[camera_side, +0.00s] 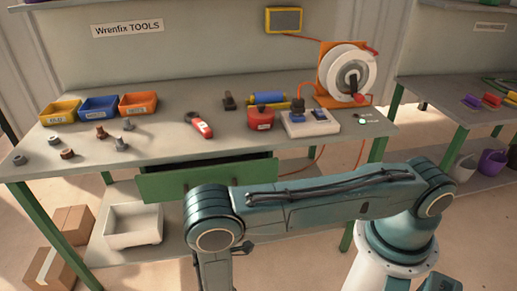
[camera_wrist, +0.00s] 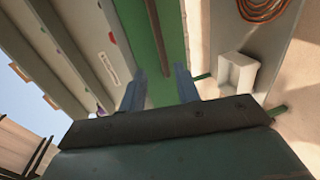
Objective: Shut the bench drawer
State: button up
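The bench drawer (camera_side: 165,186) has a green front and hangs under the left workbench (camera_side: 75,160). It stands partly open, with a dark gap showing behind the top of its front. My arm covers the right part of the front. In the wrist view a long green panel, which looks like the drawer front (camera_wrist: 172,35), runs beyond my fingers with a thin dark bar along it. My gripper (camera_wrist: 160,85) is open, its two fingers apart with nothing seen between them. I cannot tell whether it touches the drawer. In the side view the fingers are not clearly seen.
A white bin (camera_side: 134,227) sits on the lower shelf; cardboard boxes (camera_side: 68,222) stand at the left. A second bench is at right.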

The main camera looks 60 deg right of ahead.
jog(key=x, duration=1.3)
jog(key=shift+w+d, duration=0.15)
grip_shut()
